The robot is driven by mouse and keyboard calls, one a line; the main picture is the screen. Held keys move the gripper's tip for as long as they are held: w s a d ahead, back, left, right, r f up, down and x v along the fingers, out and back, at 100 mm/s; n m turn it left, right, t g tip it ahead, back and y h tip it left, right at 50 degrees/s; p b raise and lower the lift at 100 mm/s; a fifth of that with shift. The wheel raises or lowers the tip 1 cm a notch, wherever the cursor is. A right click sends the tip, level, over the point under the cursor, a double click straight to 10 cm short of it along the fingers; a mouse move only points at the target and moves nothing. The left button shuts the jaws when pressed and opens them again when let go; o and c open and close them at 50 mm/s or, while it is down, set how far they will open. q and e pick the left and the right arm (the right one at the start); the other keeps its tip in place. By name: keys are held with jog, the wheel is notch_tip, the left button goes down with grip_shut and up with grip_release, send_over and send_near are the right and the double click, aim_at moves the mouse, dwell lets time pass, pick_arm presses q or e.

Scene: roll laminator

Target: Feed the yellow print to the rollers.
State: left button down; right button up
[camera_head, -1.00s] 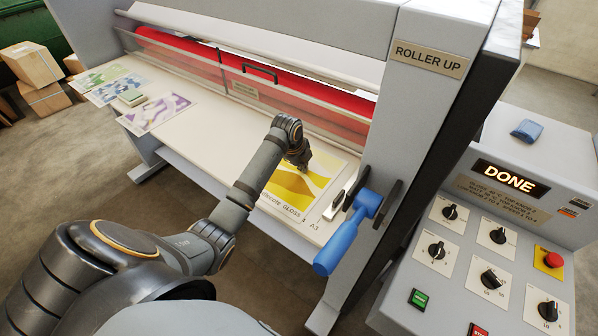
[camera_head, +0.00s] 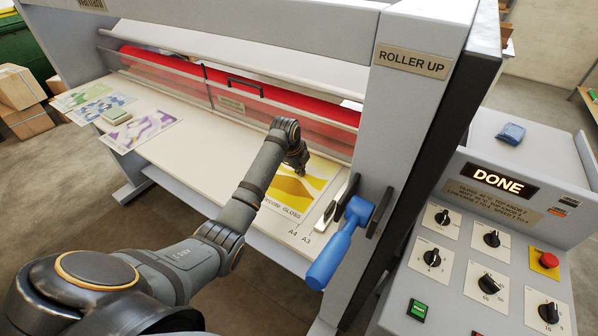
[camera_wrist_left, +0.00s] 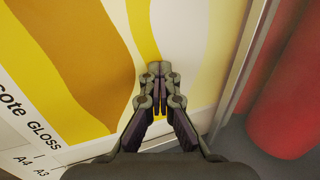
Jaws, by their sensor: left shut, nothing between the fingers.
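The yellow print (camera_head: 318,186), with yellow, ochre and white waves and a white margin lettered GLOSS, lies flat on the feed table (camera_head: 210,160) at its right end. My left gripper (camera_head: 303,172) is shut and empty, with its fingertips down at the print, hiding part of it. In the left wrist view the closed fingertips (camera_wrist_left: 160,70) are over the yellow print (camera_wrist_left: 75,60); whether they touch it I cannot tell. The red roller (camera_head: 290,108) runs behind a clear guard with a black handle; it also shows in the left wrist view (camera_wrist_left: 290,100). My right gripper is out of view.
A sign (camera_head: 412,62) reads ROLLER UP. A blue-handled lever (camera_head: 335,250) juts out right of the print. The control panel (camera_head: 480,260) has a display (camera_head: 498,182) reading DONE.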

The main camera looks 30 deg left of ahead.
aim_at(307, 168)
pick_arm(q)
jog(key=shift+w+f+b, duration=0.2)
jog(key=shift+w+b, duration=0.45)
jog(key=shift+w, duration=0.4)
jog(key=shift+w+d+r, duration=0.1)
jog(key=shift+w, duration=0.1)
jog(key=shift+w, duration=0.15)
jog(key=shift+w, duration=0.3)
jog(key=shift+w+r+p, duration=0.15)
jog(key=shift+r+p, duration=0.8)
jog(key=shift+p, duration=0.15)
jog(key=shift+r, duration=0.1)
